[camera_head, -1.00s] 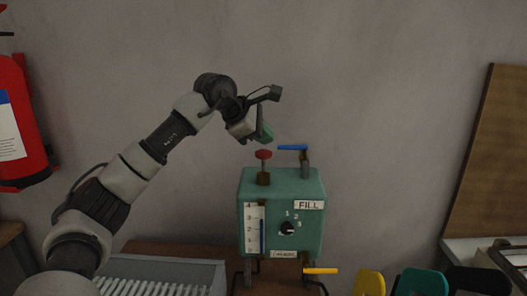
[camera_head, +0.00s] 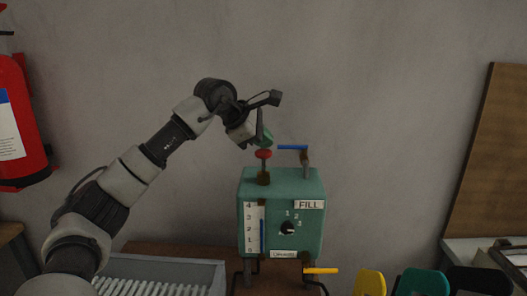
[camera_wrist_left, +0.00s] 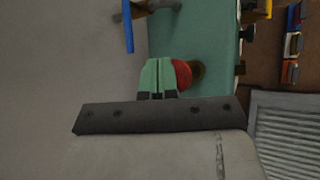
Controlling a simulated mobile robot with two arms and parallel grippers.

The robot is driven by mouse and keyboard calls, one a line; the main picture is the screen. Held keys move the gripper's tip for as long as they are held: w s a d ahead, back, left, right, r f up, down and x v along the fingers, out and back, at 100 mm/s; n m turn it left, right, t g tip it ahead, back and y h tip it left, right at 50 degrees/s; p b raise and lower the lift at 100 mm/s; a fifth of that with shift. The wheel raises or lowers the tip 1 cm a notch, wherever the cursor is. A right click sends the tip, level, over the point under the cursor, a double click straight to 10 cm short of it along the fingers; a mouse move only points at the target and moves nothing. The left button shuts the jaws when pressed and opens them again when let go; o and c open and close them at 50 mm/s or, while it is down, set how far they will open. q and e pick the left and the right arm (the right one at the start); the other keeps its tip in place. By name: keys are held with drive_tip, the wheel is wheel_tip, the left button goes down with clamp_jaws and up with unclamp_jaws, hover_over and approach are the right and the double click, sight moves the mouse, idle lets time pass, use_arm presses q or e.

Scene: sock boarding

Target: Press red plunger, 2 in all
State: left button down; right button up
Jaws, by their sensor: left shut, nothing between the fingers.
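The red plunger (camera_head: 263,154) is a red knob on a short stem on top of the green machine (camera_head: 310,230), left of the blue lever. My left gripper (camera_head: 264,143) comes down from above and its fingertips are just above or at the knob; I cannot tell whether they touch. In the left wrist view the shut green fingers (camera_wrist_left: 157,76) hold nothing, and the red plunger (camera_wrist_left: 181,74) shows beside and partly behind them. The machine's front has a FILL label, a numbered scale with a blue column, and a dial. My right gripper is not in view.
A blue lever (camera_head: 292,147) stands close on the right of the plunger. A yellow lever (camera_head: 320,270) sticks out low on the machine. A grey ribbed tray (camera_head: 190,268) is at the lower left, and colored chairs or bins (camera_head: 421,282) are at the lower right.

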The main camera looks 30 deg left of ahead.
sight(264, 151)
use_arm(q)
drive_tip(key=shift+f+b, duration=0.85)
drive_tip(key=shift+f, duration=0.6)
idle(1.0)
drive_tip(key=shift+r, duration=0.1)
drive_tip(key=shift+r+p, duration=1.95)
drive_tip(key=shift+p, duration=0.05)
drive_tip(key=shift+r, duration=0.1)
wheel_tip(264, 151, up, 5)
drive_tip(key=p, duration=0.4)
drive_tip(key=shift+p, duration=0.35)
idle(1.3)
